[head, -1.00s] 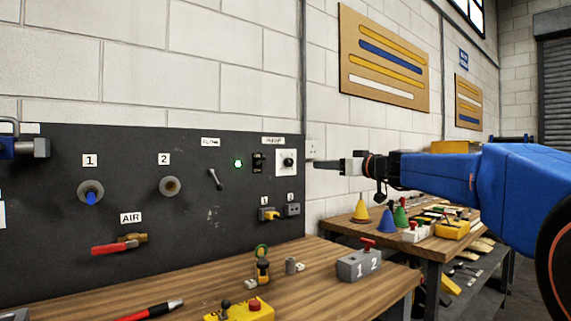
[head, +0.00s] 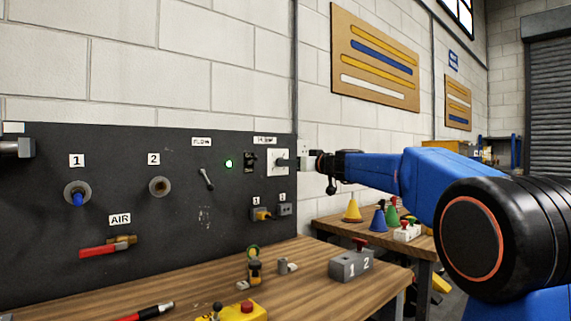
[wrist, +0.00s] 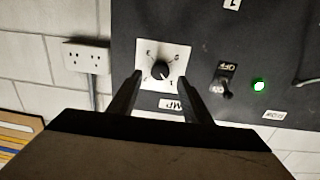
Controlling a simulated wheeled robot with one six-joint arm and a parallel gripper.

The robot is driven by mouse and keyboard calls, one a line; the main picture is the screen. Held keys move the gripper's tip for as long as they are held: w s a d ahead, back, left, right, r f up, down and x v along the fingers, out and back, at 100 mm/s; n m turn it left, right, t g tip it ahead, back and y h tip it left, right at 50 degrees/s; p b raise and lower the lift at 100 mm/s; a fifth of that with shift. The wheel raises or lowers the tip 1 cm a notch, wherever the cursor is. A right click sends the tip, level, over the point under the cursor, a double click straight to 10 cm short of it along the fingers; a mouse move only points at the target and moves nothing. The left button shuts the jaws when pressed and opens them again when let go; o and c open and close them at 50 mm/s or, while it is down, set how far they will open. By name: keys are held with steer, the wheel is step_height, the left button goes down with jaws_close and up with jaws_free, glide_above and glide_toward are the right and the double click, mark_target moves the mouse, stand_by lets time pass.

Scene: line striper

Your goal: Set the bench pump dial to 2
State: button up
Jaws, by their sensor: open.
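The pump dial is a black knob on a white square plate on the dark panel. In the head view its plate (head: 274,169) is partly covered by my gripper (head: 290,163), which reaches in from the right. In the wrist view, seen upside down, the knob (wrist: 160,70) sits between the two open fingertips of my gripper (wrist: 160,77). A gap shows on each side, and the fingers do not appear to touch it. Small marks ring the knob; a 1 shows below it, and its pointer seems turned toward that side. The other marks are too small to read surely.
A black switch (wrist: 222,88) and a lit green lamp (wrist: 259,85) are beside the dial, with a flow lever (head: 206,179) further left. A wall socket (wrist: 86,56) is on the dial's other side. The wooden bench (head: 200,295) below holds several small items.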

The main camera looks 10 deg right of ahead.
steer(key=shift+x, duration=1.85)
steer(key=c, duration=1.1)
steer(key=shift+o, duration=0.2)
steer(key=shift+m, duration=0.3)
steer(key=shift+w+d+f+m+g, duration=0.1)
steer(key=shift+m+g, duration=0.2)
steer(key=shift+m, duration=8.1)
